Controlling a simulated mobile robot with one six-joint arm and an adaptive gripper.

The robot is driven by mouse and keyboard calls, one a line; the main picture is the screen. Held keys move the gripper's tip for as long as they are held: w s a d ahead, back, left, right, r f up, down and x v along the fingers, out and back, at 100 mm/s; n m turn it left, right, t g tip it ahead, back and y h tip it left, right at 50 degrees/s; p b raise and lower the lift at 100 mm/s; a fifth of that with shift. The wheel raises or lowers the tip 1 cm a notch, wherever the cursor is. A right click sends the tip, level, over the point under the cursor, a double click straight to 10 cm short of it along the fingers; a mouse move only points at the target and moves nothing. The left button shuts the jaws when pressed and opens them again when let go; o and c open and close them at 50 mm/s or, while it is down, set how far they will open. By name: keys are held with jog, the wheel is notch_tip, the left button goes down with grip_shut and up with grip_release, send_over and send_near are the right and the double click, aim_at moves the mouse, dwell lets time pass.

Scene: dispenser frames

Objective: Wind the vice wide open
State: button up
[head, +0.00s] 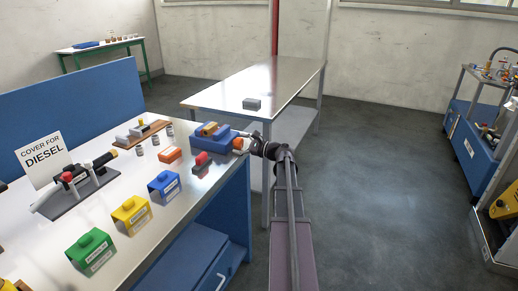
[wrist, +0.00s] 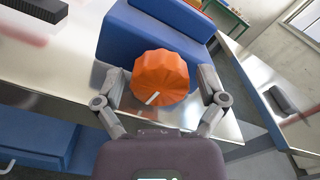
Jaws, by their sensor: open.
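The blue vice (head: 208,140) sits at the right end of the bench, with a yellow and brown piece on top. Its ribbed orange knob (head: 238,143) faces my arm. In the wrist view the blue vice body (wrist: 140,40) is behind the orange knob (wrist: 162,76), which has a white mark pointing down and left. My gripper (wrist: 160,88) is open, with one finger on each side of the knob. Whether the fingertips touch it I cannot tell. In the head view my gripper (head: 247,146) is at the knob, its fingers too small to make out.
A red-handled block (head: 201,163) and an orange block (head: 170,155) stand near the vice. Blue (head: 164,187), yellow (head: 131,215) and green (head: 91,250) covers line the bench front. A metal table (head: 285,82) with a small grey block stands behind.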

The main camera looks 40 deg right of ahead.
jog(key=shift+m, duration=0.3)
jog(key=m, duration=0.3)
jog(key=shift+m, duration=0.3)
jog(key=v, duration=1.4)
